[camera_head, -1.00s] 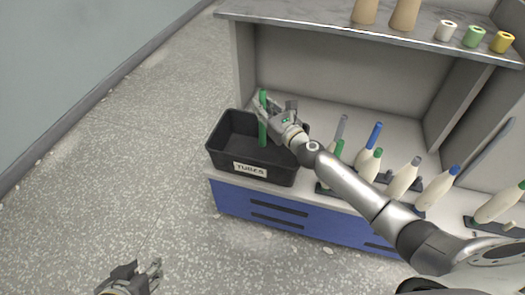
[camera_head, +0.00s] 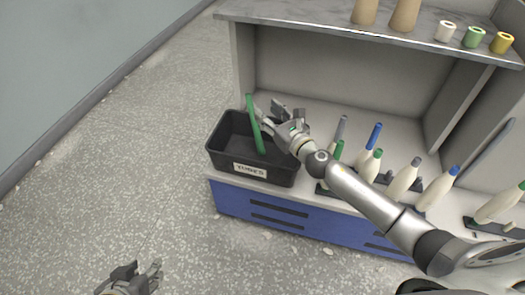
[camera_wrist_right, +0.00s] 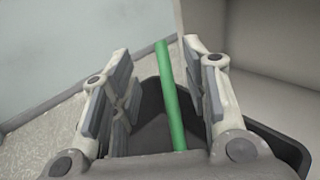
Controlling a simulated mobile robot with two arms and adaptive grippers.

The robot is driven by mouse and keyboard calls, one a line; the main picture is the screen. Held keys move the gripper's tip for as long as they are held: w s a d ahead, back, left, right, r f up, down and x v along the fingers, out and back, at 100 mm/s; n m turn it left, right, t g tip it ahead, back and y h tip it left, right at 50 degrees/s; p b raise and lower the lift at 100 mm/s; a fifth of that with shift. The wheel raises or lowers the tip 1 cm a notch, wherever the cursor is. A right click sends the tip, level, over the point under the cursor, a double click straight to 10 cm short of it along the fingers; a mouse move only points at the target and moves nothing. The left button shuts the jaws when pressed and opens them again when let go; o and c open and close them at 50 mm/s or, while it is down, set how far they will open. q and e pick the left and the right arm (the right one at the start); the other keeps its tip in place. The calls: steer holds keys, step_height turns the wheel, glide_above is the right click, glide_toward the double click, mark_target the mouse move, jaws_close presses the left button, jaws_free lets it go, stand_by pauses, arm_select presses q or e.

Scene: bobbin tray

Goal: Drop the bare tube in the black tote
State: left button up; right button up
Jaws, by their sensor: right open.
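The bare green tube (camera_head: 255,124) stands tilted in the black tote (camera_head: 216,150), its top leaning left and rising above the far rim. The tote has a white label reading TUBES. My right gripper (camera_head: 264,112) is over the tote's right part, beside the tube. In the right wrist view the fingers (camera_wrist_right: 160,95) are spread wide, and the green tube (camera_wrist_right: 171,95) shows between them in the picture, touching neither pad. The dark tote (camera_wrist_right: 265,140) lies beyond. My left gripper (camera_head: 138,279) is over the floor at the bottom left, its fingers apart and empty.
Several white bobbins with green, blue and grey tube tops (camera_head: 405,180) stand on black holders right of the tote, under my right arm. A shelf (camera_head: 300,22) above holds tan cones (camera_head: 405,14) and small spools (camera_head: 473,36). The floor on the left is clear.

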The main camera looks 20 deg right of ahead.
steer(key=v, duration=0.8)
steer(key=shift+s, duration=0.35)
steer(key=shift+d, duration=0.1)
